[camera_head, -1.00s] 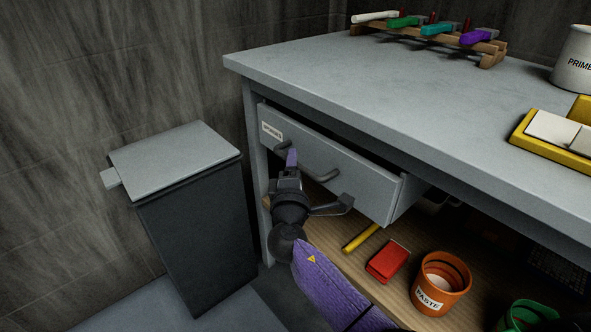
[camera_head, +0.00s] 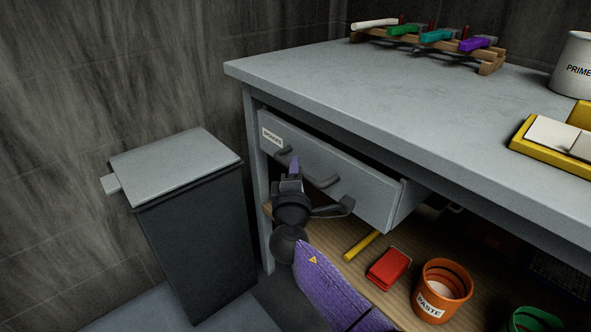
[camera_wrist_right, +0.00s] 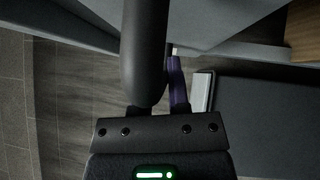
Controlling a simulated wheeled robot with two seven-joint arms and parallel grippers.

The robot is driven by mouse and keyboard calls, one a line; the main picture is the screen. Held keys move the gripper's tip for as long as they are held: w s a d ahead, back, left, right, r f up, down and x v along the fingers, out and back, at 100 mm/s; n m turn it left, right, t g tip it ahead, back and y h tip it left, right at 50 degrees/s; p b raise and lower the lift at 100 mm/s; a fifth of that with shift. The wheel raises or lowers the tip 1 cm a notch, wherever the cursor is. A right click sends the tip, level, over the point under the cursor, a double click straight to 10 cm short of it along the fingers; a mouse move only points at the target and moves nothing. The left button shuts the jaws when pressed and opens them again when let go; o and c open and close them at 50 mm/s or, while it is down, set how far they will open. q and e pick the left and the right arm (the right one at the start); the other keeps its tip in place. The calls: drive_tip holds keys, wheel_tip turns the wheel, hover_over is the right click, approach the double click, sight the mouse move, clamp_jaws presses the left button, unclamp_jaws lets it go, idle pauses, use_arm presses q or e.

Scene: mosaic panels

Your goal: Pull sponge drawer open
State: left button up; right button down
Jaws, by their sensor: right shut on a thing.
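The sponge drawer (camera_head: 345,180) is a grey drawer under the bench top, with a white label (camera_head: 272,137) at its left end. It stands partly open, its front out from the bench and a dark gap above it. A dark curved bar handle (camera_head: 325,182) is on its front. My right gripper (camera_head: 292,167) is shut on the handle near its left part; the jaws hide some of the bar. In the right wrist view a purple finger (camera_wrist_right: 177,85) shows beside a thick dark bar, and the grip itself is unclear. My left gripper is not in view.
A dark bin with a grey lid (camera_head: 178,165) stands left of the bench (camera_head: 400,110). On the lower shelf are a red box (camera_head: 388,268), a yellow stick (camera_head: 361,246) and an orange PASTE cup (camera_head: 445,285). A tool rack (camera_head: 490,64) stands on the bench top.

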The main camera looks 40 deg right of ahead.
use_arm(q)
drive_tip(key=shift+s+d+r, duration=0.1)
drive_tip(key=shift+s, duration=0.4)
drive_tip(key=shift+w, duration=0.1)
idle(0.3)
